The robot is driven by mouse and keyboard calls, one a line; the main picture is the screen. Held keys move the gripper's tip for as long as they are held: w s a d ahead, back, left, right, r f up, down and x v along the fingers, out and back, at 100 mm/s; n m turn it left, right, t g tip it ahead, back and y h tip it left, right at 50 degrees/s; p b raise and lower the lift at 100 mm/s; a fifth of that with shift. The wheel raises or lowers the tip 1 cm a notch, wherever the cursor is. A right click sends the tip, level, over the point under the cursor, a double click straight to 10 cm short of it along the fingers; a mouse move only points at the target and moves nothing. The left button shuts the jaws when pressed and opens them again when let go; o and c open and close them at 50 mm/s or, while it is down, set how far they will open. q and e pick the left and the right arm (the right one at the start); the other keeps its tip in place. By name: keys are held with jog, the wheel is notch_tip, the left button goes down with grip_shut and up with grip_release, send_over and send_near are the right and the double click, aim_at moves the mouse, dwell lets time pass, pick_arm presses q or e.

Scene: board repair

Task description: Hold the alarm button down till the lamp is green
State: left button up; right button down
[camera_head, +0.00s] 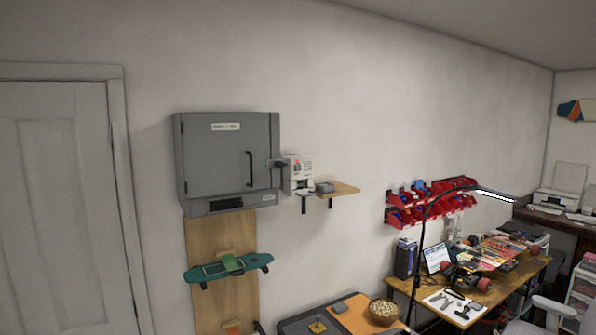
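A small white device (299,174) is fixed to the wall, just right of a grey wall cabinet (215,165). It has a small red-orange spot near its top and some dark marks on its front. It may be the alarm unit, but it is too small to tell its button from its lamp. I see no green light on it. Neither of my grippers can be made out in this view.
The cabinet door is shut, with a dark vertical handle. A small wooden shelf (345,189) holds a grey box (325,187). Below the cabinet, a green skateboard deck (228,268) hangs on a wooden panel (207,236). A cluttered workbench (527,268) stands at right.

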pick_arm(q)
jog(key=shift+c, duration=0.5)
grip_shut()
jog(key=shift+s, duration=0.1)
dwell(1.0)
